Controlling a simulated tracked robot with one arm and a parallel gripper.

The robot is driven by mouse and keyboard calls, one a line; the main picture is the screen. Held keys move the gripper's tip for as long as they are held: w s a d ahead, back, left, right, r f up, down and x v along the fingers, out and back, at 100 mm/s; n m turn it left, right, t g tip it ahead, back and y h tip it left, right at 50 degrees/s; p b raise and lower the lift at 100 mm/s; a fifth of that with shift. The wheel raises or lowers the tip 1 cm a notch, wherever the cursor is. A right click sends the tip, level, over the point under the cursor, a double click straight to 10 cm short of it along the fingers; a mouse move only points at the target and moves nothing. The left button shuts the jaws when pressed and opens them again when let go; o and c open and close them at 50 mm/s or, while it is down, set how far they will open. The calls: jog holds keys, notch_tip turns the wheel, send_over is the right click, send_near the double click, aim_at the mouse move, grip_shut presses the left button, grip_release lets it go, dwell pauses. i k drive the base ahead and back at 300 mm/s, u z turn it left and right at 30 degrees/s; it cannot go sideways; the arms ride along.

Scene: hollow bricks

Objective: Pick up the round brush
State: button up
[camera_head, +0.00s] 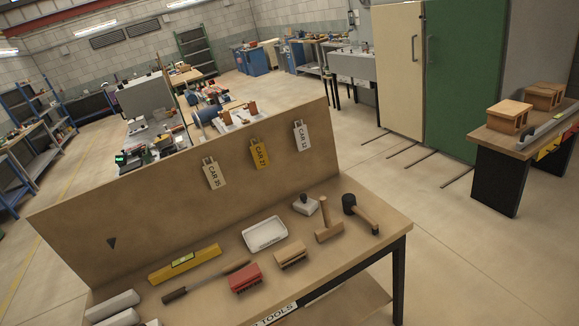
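I cannot clearly make out a round brush. On the wooden workbench (385,237) a small pale block with a dark knob (306,204) stands near the back panel; I cannot tell whether it is a brush. A long brown tool with a thin handle (205,282) lies at the front left; its kind is unclear too. My gripper is not in view, so its state and any hold do not show.
The bench also bears a white tray (264,235), yellow level (184,264), red brick (245,278), tan brick (290,254), wooden mallet (327,230) and black-headed mallet (360,212). A tall back panel (130,218) holds hanging tags. Open floor (465,255) lies right.

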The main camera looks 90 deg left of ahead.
aim_at(229, 267)
jog(key=u, duration=0.35)
jog(key=i, duration=0.1)
jog(key=u, duration=2.45)
jog(key=k, duration=0.5)
jog(key=u, duration=0.2)
jog(key=i, duration=0.55)
jog(key=u, duration=2.1)
